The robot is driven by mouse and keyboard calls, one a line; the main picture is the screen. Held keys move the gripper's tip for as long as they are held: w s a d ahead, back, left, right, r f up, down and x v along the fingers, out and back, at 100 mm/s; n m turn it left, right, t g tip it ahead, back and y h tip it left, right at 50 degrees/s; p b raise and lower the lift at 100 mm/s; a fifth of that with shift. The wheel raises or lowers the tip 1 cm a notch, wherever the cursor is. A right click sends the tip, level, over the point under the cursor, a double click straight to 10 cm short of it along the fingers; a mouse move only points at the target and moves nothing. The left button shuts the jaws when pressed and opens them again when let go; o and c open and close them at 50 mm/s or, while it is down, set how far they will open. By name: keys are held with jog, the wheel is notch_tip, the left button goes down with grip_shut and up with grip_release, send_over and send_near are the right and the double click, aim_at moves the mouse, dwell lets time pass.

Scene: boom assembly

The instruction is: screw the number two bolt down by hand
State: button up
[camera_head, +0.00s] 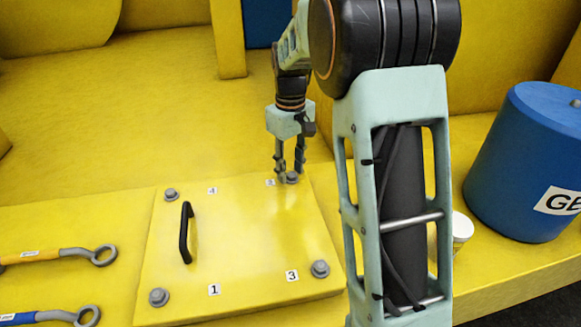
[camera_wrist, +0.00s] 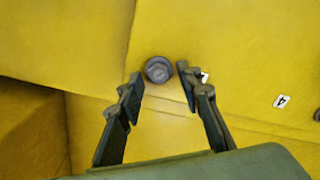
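The number two bolt (camera_head: 292,178) is a grey hex bolt at the back right corner of the yellow cover plate (camera_head: 235,235). In the wrist view the bolt (camera_wrist: 158,69) shows between the fingertips, with small gaps to both sides. My gripper (camera_head: 289,174) points down at this bolt and is open; its two fingers also show apart in the wrist view (camera_wrist: 159,82). The label beside the bolt (camera_head: 270,183) is partly hidden by a finger. Whether the fingertips are level with the bolt head I cannot tell.
Other bolts stand at the corners by label 4 (camera_head: 212,191), label 1 (camera_head: 214,290) and label 3 (camera_head: 292,275). A black handle (camera_head: 185,233) rises from the plate. Two wrenches (camera_head: 60,255) (camera_head: 55,316) lie left. A blue canister (camera_head: 525,165) stands right.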

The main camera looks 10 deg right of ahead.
grip_shut()
jog(key=shift+m, duration=0.3)
jog(key=m+p, duration=0.1)
jog(key=m, duration=0.4)
jog(key=shift+d+m, duration=0.1)
jog(key=shift+m, duration=0.2)
jog(key=m+p, duration=0.1)
jog(key=m, duration=0.4)
jog(key=shift+d, duration=0.1)
dwell(0.4)
jog(key=shift+o, duration=0.9)
grip_release()
